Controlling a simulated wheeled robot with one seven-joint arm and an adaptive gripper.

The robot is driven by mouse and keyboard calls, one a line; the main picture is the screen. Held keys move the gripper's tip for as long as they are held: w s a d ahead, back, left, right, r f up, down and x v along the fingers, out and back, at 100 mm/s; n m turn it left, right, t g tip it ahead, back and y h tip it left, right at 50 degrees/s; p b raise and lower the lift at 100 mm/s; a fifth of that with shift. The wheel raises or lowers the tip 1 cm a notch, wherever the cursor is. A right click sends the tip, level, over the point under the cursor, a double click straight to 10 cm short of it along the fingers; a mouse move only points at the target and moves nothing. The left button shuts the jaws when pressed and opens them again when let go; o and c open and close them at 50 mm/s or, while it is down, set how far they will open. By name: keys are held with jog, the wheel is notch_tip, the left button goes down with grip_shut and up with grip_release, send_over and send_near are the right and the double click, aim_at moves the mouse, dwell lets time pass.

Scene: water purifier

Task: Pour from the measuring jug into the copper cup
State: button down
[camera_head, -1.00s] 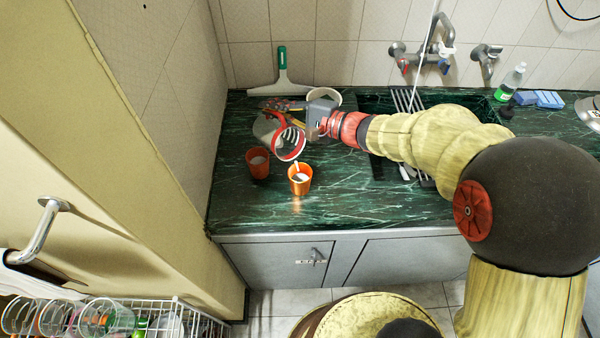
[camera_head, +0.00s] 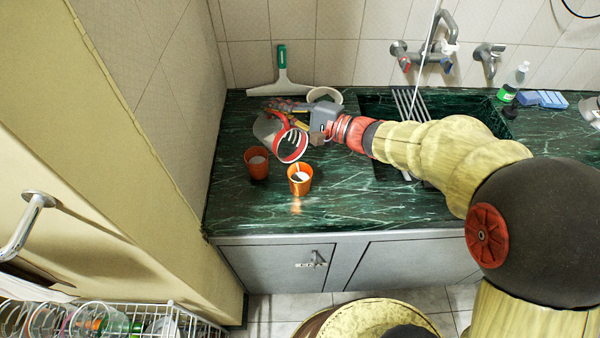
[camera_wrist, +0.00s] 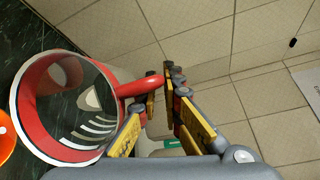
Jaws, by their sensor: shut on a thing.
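The clear measuring jug (camera_head: 268,129), with a red rim and red handle, is tipped on its side above the counter. Its mouth faces the front and slopes down toward the copper cup (camera_head: 300,188). My gripper (camera_head: 300,116) is shut on the jug's handle. In the wrist view the jug (camera_wrist: 22,118) fills the left side and its red handle (camera_wrist: 135,88) runs to between my fingers (camera_wrist: 160,85). The copper cup stands upright just below and in front of the jug's mouth, with something pale inside. Only its edge shows in the wrist view (camera_wrist: 5,140).
A second, redder orange cup (camera_head: 257,168) stands upright left of the copper cup, close to the jug. A white bowl-like item (camera_head: 325,94) and a green-handled squeegee (camera_head: 281,73) are behind. The sink (camera_head: 375,105) is to the right. The front counter is clear.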

jog(key=shift+s+d+y+b, duration=0.3)
jog(key=shift+s+b, duration=0.15)
jog(key=shift+b, duration=0.5)
jog(key=shift+a+r, duration=0.1)
jog(key=shift+r, duration=0.05)
jog(key=shift+w+a+r+p, duration=0.2)
jog(key=shift+w+r+p, duration=0.1)
jog(key=shift+p, duration=0.9)
jog(key=w+a+h+p, duration=0.1)
jog(key=p, duration=0.2)
jog(key=w+g+p, duration=0.1)
jog(key=p, duration=0.2)
jog(key=shift+w+a+h+p, duration=0.15)
jog(key=shift+a+h+p, duration=0.2)
jog(key=shift+h, duration=0.05)
jog(key=w+a+m+g+h+p, duration=0.1)
jog(key=p, duration=0.4)
jog(key=shift+w+f, duration=0.15)
jog(key=shift+w, duration=0.05)
jog(key=shift+w+a+f+g+h+p, duration=0.1)
jog(key=shift+w+f+g+h+p, duration=0.1)
jog(key=shift+g+h+p, duration=0.2)
jog(key=shift+f, duration=0.3)
jog(key=shift+w+a+p, duration=0.1)
jog(key=shift+p, duration=0.55)
